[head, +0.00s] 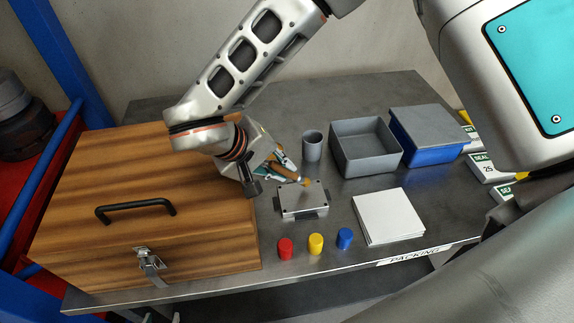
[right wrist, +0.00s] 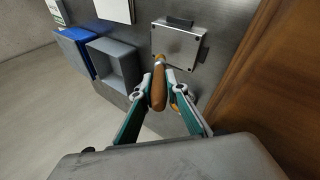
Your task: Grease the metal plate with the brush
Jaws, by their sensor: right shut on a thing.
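The metal plate (head: 303,204) is a flat grey plate with dark screws at its corners and dark tabs at its edges. It lies on the grey table to the right of the wooden box and also shows in the right wrist view (right wrist: 182,48). My right gripper (head: 284,166) is shut on the brown wooden handle of the brush (right wrist: 158,88). The brush tip (head: 306,182) is at the plate's far edge in the head view; I cannot tell whether it touches. My left gripper is not in view.
A wooden box (head: 130,235) stands left of the plate. A grey cup (head: 312,147), a grey bin (head: 364,128) and a lidded blue bin (head: 425,150) are behind. White sheets (head: 388,216) lie right; red (head: 286,249), yellow (head: 316,244) and blue (head: 345,238) caps stand in front.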

